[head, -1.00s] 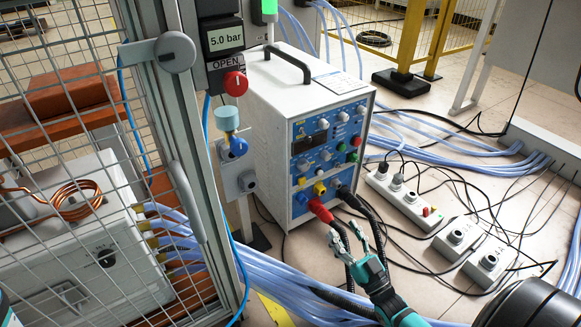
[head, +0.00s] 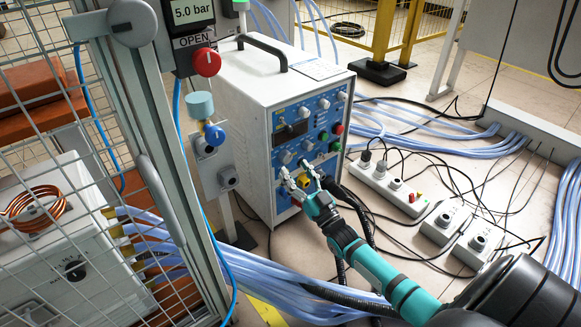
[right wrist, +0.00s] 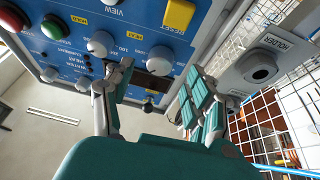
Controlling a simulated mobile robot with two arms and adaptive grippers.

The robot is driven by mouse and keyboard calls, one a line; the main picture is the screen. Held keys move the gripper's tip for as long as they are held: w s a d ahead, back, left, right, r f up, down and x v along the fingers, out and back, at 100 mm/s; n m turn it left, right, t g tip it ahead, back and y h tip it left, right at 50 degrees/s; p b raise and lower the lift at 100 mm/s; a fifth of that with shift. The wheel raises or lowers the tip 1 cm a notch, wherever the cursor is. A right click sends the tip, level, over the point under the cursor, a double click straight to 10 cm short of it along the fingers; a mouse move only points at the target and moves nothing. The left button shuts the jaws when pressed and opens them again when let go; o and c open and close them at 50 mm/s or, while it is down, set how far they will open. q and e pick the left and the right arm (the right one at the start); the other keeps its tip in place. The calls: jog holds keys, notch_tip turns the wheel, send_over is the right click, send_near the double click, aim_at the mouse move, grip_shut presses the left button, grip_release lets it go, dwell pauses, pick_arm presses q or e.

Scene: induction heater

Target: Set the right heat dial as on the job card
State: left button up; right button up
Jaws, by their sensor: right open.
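The heater cabinet (head: 235,135) is a white box with a blue control panel (head: 283,135) bearing several pale dials. My right gripper (head: 298,176) is open in front of the panel's lower part, fingers toward it and empty. In the right wrist view, the gripper (right wrist: 158,84) has its fingers apart before the panel. One pale dial (right wrist: 102,43) shows close to the left finger, and another (right wrist: 160,60) lies between the fingers. I cannot tell which is the right heat dial; contact is unclear. A white sheet (head: 314,68) lies on the cabinet, its text unreadable. My left gripper is out of view.
A grey post with a red knob (head: 206,62) and a 5.0 bar display stands left of the cabinet. A mesh cage (head: 75,185) fills the left. Pale blue hoses (head: 270,280) run below. A power strip (head: 388,186) and black cables lie on the floor at right.

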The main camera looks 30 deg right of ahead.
aim_at(288, 160)
jog(key=shift+b+x, duration=0.3)
jog(key=shift+x, duration=1.35)
jog(key=c, duration=1.1)
